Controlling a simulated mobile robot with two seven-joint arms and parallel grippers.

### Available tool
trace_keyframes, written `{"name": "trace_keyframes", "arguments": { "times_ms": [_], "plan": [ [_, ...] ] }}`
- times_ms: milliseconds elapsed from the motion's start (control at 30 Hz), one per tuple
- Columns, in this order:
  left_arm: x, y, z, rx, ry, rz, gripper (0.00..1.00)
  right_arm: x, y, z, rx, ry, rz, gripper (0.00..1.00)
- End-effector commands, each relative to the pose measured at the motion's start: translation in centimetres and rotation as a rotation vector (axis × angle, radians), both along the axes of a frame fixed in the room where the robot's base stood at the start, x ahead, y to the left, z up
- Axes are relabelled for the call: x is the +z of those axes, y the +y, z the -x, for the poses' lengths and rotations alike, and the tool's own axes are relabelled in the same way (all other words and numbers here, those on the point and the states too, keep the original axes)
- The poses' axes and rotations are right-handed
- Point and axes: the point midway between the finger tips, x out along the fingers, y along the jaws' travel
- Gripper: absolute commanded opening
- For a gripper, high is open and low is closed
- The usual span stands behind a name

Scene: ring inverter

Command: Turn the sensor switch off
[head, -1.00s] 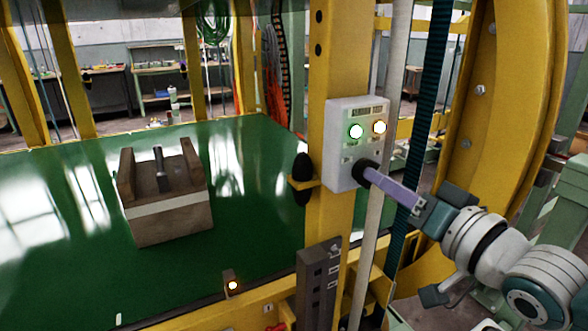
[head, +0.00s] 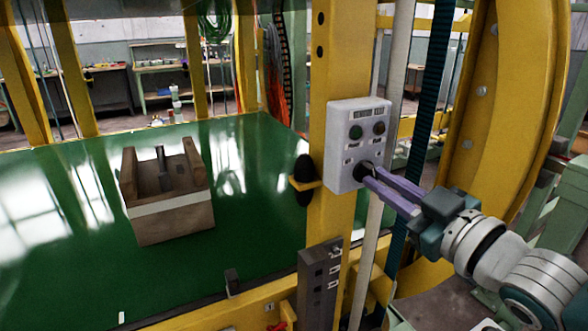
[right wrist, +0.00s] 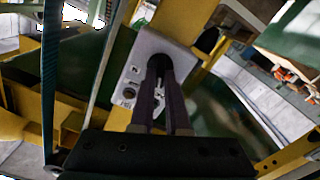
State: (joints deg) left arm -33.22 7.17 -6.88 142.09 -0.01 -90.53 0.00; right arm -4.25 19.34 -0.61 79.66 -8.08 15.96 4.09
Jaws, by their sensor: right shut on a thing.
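The white control box (head: 346,128) is mounted on a yellow post. The black rotary switch knob (head: 364,168) is at the box's lower right, partly hidden by the fingers. My right gripper (head: 371,176) reaches in from the right with its purple fingers closed around the knob. In the right wrist view, the fingers (right wrist: 160,82) meet the dark knob (right wrist: 158,62) on the box face (right wrist: 140,50). My left gripper is not in view.
The yellow post (head: 335,45) and a pale vertical pole (head: 396,60) stand close to the box. A large yellow ring (head: 490,110) rises at the right.

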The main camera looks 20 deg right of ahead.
Motion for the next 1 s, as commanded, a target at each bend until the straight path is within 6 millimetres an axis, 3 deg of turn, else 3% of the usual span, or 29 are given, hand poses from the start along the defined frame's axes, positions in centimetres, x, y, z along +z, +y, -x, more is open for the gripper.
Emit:
{"name": "trace_keyframes", "arguments": {
  "times_ms": [400, 1000],
  "plan": [
    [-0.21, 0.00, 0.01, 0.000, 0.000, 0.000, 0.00, -0.01, 0.07, 0.01, 0.000, -0.021, 0.251, 0.00],
    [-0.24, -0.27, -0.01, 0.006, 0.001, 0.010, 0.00, 0.01, 0.07, 0.01, 0.001, -0.027, 0.315, 0.00]
  ]
}}
